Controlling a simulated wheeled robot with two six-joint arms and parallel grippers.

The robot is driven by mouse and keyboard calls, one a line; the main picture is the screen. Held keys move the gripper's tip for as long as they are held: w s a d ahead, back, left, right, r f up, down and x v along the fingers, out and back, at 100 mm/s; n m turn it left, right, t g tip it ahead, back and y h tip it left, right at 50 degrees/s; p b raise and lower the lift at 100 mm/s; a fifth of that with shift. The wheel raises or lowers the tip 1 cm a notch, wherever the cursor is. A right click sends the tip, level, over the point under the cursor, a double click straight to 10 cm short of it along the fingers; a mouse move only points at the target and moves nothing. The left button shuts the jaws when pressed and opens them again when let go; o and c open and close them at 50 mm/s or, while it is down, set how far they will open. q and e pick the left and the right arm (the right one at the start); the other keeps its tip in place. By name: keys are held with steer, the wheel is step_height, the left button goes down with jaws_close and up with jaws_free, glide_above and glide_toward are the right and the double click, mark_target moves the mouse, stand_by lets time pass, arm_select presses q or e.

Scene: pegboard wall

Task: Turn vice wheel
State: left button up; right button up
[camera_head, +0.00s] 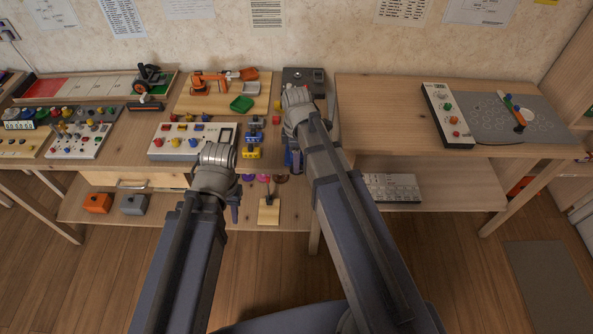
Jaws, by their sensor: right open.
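No part is clearly recognisable as a vice. A blue and yellow device (253,140) stands at the front edge of the left workbench, between my two arms; I cannot make out a wheel on it. A black wheel-like part (148,78) stands at the back left of the same bench. My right gripper (292,158) is at the bench's right end, just right of the blue and yellow device, and is open. My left gripper (235,204) hangs in front of the bench edge, below and left of that device; its jaws are mostly hidden by the wrist.
A white panel with coloured knobs (185,141) lies left of the device. A dark grey box (318,77) stands behind my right wrist.

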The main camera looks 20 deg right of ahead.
steer(key=shift+f+b, duration=1)
steer(key=shift+f, duration=0.5)
arm_select(q)
step_height(320, 180, down, 3)
steer(key=shift+r, duration=0.1)
arm_select(e)
steer(key=shift+c, duration=0.2)
jaws_close()
